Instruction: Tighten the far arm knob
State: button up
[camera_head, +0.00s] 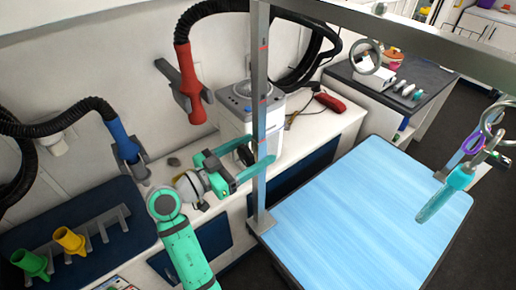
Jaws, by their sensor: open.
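A grey metal grooming arm stands over the blue table (350,215). Its near upright post (261,60) has red marks and meets an overhead bar (400,32) that runs to the upper right. A second post (462,152) shows in part at the table's right side, behind hanging loops. I cannot clearly make out a knob on either post; a small dark piece (380,8) shows by the overhead bar, too small to identify. My gripper (250,153) is open, with green fingers pointing right beside the near post. No object shows clearly between them.
Loops and a teal item (446,192) hang at the right. A white machine (248,108) stands on the counter behind my gripper. Red (194,100) and blue (124,142) hose nozzles hang at left. The tabletop is clear.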

jog(key=shift+w+d, duration=0.4)
jog(key=shift+d, duration=0.2)
jog(key=shift+c, duration=0.6)
jog(key=c, duration=0.9)
jog(key=shift+c, duration=0.2)
jog(key=shift+m, duration=2.9)
jog(key=shift+a, duration=0.1)
jog(key=o, duration=1.1)
jog(key=shift+c, duration=0.2)
